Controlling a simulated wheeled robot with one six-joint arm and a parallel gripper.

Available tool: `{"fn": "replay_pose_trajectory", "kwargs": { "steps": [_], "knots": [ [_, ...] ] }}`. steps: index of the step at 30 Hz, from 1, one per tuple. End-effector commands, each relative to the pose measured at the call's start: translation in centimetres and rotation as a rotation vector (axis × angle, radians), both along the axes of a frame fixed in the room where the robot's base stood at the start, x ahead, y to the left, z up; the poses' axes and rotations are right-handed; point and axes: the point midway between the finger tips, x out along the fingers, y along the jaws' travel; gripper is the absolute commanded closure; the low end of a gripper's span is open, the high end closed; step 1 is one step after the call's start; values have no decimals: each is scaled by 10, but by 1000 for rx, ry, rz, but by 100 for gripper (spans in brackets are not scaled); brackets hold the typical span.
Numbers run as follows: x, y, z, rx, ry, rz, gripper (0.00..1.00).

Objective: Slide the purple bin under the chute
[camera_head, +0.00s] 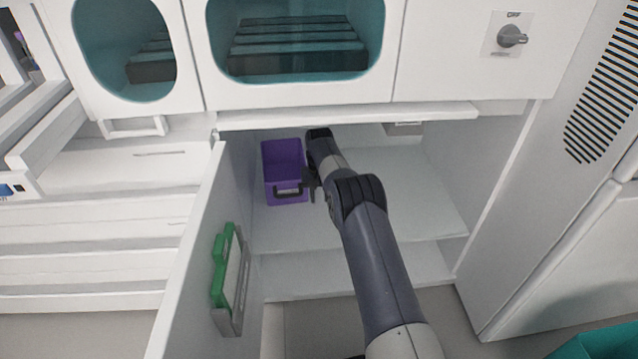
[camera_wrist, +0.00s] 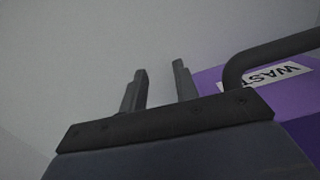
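The purple bin (camera_head: 284,160) stands upright on the cabinet shelf, toward the left side, with a dark handle (camera_head: 288,188) on its front. In the wrist view its purple side (camera_wrist: 210,75), white label and dark handle (camera_wrist: 265,52) fill the right part. My gripper (camera_head: 309,187) is just right of the bin's front, partly hidden by my arm. In the wrist view my gripper (camera_wrist: 160,72) is open, with nothing between its fingers, left of the handle. A grey box-like piece, possibly the chute (camera_head: 403,129), hangs under the cabinet top, right of the bin; my arm is between them.
The open cabinet door (camera_head: 190,240) stands on the left, with a green item (camera_head: 224,265) in a grey holder. A white wall (camera_head: 510,190) bounds the cabinet on the right. The shelf (camera_head: 425,205) is bare right of my arm. The cabinet's top edge (camera_head: 350,116) overhangs the opening.

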Motion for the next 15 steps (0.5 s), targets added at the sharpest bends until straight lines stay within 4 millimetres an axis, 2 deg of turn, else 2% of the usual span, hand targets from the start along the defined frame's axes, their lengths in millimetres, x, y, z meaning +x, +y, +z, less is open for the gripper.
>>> {"fn": "replay_pose_trajectory", "kwargs": {
  "steps": [2,9,15],
  "knots": [
    [2,1,-4,1,-7,1,71],
    [3,1,0,2,-10,1,71],
    [3,1,1,3,-11,1,87]
  ]
}}
